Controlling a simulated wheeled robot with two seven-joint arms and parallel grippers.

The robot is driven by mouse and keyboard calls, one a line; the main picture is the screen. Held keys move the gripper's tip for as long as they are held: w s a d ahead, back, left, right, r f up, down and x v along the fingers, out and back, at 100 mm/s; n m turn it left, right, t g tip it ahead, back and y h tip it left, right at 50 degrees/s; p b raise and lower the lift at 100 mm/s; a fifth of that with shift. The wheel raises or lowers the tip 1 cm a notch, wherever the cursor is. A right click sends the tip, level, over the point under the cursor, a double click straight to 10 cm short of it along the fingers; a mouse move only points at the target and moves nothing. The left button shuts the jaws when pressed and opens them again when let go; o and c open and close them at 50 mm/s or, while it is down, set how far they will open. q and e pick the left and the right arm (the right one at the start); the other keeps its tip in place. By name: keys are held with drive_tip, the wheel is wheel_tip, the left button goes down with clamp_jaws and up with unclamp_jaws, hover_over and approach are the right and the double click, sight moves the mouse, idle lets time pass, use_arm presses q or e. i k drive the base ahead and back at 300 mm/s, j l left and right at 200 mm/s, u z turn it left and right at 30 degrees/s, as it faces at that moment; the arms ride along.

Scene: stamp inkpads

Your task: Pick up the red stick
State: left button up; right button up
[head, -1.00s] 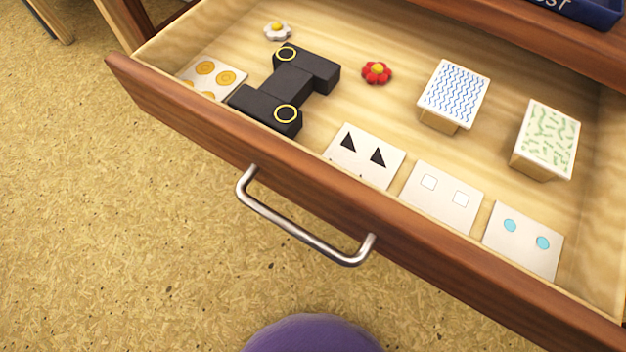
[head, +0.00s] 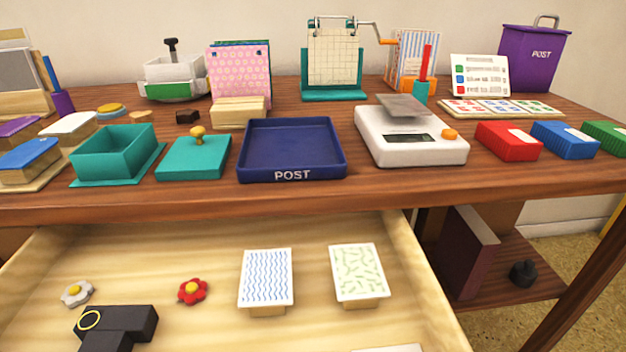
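A red stick (head: 426,62) stands upright in a small teal holder (head: 420,92) toward the back right of the desk. It is behind the white scale and in front of a striped booklet with an orange part. Its lower end is hidden in the holder.
The wooden desk (head: 330,198) is crowded. A white scale (head: 412,150), a blue POST tray (head: 292,178) and red (head: 508,142) and blue (head: 565,140) boxes stand along the front. A crank stand (head: 334,95) is left of the stick. The drawer (head: 210,235) below is open.

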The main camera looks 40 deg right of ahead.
sight(428, 49)
drive_tip(key=z, duration=1.5)
